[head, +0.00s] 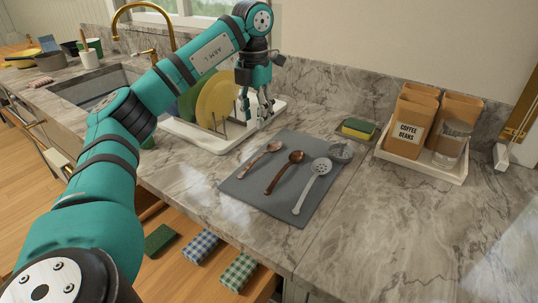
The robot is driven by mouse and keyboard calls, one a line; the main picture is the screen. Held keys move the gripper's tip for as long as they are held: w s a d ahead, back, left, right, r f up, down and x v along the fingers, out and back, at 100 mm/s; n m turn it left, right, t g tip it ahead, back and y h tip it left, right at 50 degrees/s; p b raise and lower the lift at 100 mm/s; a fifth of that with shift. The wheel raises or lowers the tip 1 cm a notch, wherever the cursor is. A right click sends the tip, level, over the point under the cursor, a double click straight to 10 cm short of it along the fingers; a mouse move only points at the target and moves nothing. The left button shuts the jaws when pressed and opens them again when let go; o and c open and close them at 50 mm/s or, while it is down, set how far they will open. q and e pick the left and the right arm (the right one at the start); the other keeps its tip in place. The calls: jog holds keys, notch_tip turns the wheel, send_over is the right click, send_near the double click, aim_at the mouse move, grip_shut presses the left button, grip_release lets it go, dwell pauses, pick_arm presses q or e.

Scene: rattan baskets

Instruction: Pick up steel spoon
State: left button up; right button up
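A pale grey, steel-looking slotted spoon (312,187) lies on a dark grey mat (255,190) on the marble counter, its round perforated head toward the back. A brown spoon (285,172) and a reddish-brown spoon (260,159) lie to its left on the same mat. My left gripper (260,116) hangs fingers down above and behind the mat's back left corner, by the dish rack. Its fingers look apart, with nothing seen between them. It is clear of all the spoons. My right gripper is not in view.
A white dish rack (205,138) with yellow and green plates stands left of the mat. A yellow-green sponge (357,127) and a small clear item (341,151) sit behind it. A white tray (430,168) holds brown canisters and a glass. The front right counter is clear. An open drawer shows below.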

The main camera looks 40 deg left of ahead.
pick_arm(q)
send_over(256, 158)
notch_tip(256, 158, down, 7)
jog(key=shift+d+r, duration=0.1)
jog(key=shift+d, duration=0.05)
jog(key=shift+f, duration=0.5)
notch_tip(256, 158, down, 4)
jog(key=shift+s+f+p, duration=0.15)
jog(key=shift+p, duration=0.25)
jog(key=shift+f, duration=0.4)
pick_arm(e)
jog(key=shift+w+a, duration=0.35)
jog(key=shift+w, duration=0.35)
pick_arm(q)
jog(key=c, duration=0.7)
grip_shut()
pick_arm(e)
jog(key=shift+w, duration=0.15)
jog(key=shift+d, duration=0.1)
